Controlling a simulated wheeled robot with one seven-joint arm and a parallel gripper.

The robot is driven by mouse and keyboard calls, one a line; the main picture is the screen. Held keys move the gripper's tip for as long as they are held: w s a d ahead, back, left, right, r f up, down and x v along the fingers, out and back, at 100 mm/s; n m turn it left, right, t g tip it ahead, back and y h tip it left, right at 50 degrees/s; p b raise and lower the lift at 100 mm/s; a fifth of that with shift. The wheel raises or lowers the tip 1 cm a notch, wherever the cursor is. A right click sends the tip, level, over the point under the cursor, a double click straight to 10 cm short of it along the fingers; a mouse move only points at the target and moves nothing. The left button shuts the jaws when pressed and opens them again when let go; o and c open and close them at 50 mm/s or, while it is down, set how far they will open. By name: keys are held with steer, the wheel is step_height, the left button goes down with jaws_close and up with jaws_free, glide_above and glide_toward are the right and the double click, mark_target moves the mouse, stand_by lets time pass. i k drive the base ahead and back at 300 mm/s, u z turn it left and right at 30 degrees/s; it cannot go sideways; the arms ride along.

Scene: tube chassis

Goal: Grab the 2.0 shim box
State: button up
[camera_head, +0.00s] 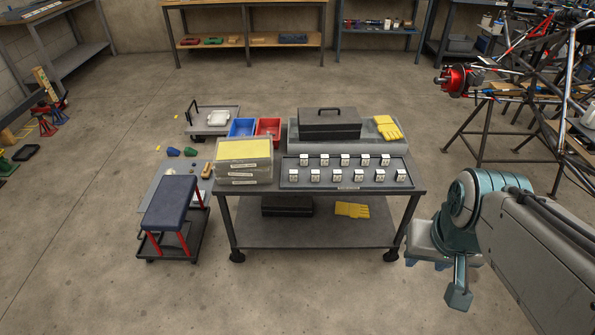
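Several small white shim boxes stand in two rows on a dark grey tray (345,187) on the right half of the cart top. The back row includes a box at its left end (304,160) and one at its right end (385,160). The front row includes a box at its left end (294,175) and one at its right end (401,175). Their labels are too small to read, so I cannot tell which is 2.0. My gripper (428,264) hangs low beside the cart's right side, apart from the boxes. Its fingers are not clear.
Behind the tray are a black toolbox (329,123) and yellow gloves (387,128). Left of it are stacked clear cases (244,160), a blue bin (242,128) and a red bin (268,128). A padded stool (170,205) stands left. A tube chassis (510,80) is at right.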

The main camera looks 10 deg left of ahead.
mark_target(293, 174)
steer(key=k, duration=0.65)
steer(key=u, duration=1)
steer(key=i, duration=0.95)
steer(key=u, duration=0.55)
steer(key=i, duration=1)
steer(key=z, duration=1.1)
steer(key=i, duration=0.65)
steer(key=z, duration=0.7)
